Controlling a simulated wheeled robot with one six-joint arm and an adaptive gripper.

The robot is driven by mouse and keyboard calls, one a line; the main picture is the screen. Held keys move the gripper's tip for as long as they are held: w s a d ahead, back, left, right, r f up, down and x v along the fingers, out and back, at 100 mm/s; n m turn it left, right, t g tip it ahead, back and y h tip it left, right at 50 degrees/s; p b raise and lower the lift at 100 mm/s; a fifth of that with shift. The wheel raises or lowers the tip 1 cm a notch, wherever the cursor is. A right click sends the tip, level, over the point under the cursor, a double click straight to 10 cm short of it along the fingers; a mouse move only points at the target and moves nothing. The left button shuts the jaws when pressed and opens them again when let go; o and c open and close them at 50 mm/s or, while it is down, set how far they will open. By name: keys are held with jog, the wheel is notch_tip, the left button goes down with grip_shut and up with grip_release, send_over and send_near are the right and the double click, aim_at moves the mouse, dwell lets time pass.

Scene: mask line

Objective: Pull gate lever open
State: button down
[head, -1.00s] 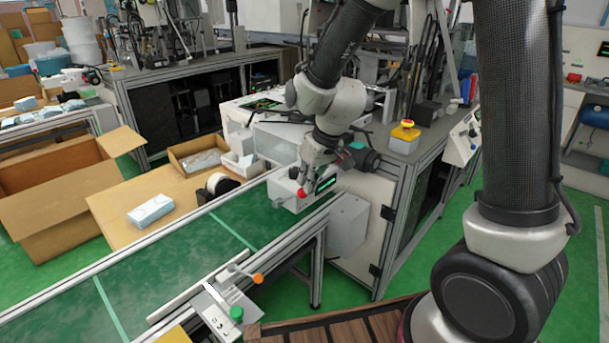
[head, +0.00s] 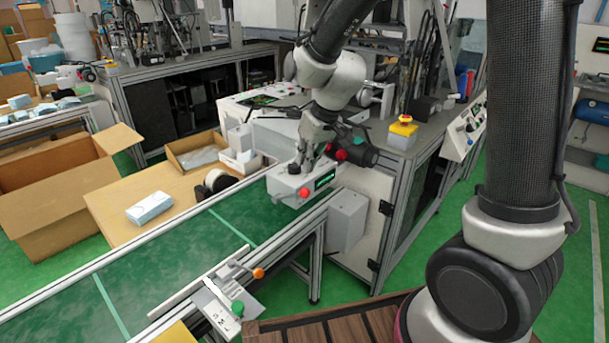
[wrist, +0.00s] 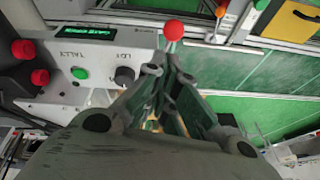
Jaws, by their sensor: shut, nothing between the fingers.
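In the head view, a metal lever with an orange knob (head: 258,273) sits on a bracket at the conveyor's near edge, beside a green knob (head: 237,308). The orange knob also shows at the top of the wrist view (wrist: 221,11). My gripper (head: 304,166) is shut and empty, above the pale counter box (head: 287,186) at the conveyor's far end. A red ball knob (head: 304,194) is on the front of that box. In the wrist view the red ball (wrist: 173,30) lies just beyond my shut fingertips (wrist: 162,66), apparently apart from them.
The green conveyor belt (head: 170,263) runs from lower left to the box. A packing table (head: 105,212) with a pale packet (head: 149,207) and tape roll (head: 216,181) stands behind it. An open carton (head: 52,205) is at left. A grey machine cabinet (head: 372,215) stands right of the box.

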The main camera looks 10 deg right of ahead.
jog(key=s+d+r, duration=0.5)
jog(key=s, duration=0.1)
jog(key=shift+r, duration=0.25)
jog(key=shift+s, duration=0.1)
jog(key=s+d+r+m+h, duration=0.1)
jog(key=s+d+r, duration=0.3)
jog(key=s+d, duration=0.4)
jog(key=s+d+r+m+t+h, duration=0.1)
jog(key=s+d+r+m, duration=0.3)
jog(key=s+d, duration=0.4)
jog(key=shift+s+r+t+h, duration=0.3)
jog(key=shift+s, duration=0.4)
jog(key=shift+d, duration=0.1)
